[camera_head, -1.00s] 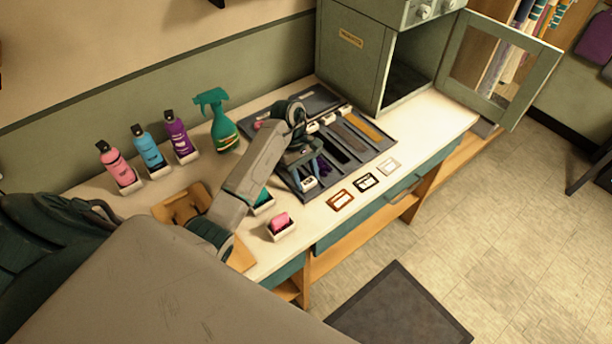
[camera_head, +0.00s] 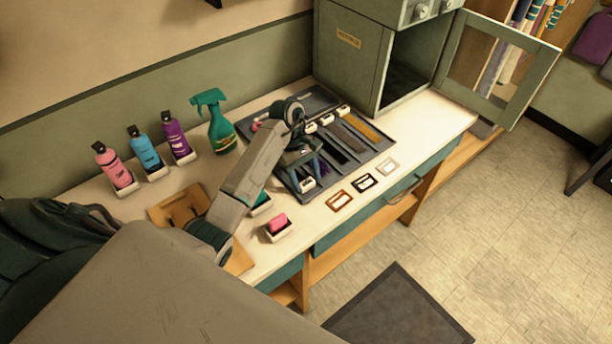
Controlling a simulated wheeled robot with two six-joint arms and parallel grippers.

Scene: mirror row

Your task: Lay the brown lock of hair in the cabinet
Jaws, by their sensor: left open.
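A dark tray (camera_head: 386,148) on the counter holds several locks of hair with white clips in long slots. A brownish lock (camera_head: 350,138) lies between a golden lock (camera_head: 369,130) and a dark lock (camera_head: 331,149). My left gripper (camera_head: 305,173) is open, pointing down over the tray's near-left part, left of the brownish lock. A white clip (camera_head: 308,184) and a purple lock show by its fingers; I cannot tell whether they touch. The grey-green cabinet (camera_head: 352,67) stands behind the tray with its door (camera_head: 502,70) swung open to the right. My right gripper is not in view.
Pink, blue and purple bottles (camera_head: 177,137) and a green spray bottle (camera_head: 222,130) stand along the wall. A pink block in a white holder (camera_head: 278,229) sits near the front edge. Several small framed cards (camera_head: 363,183) lie before the tray. The counter beside the cabinet opening is clear.

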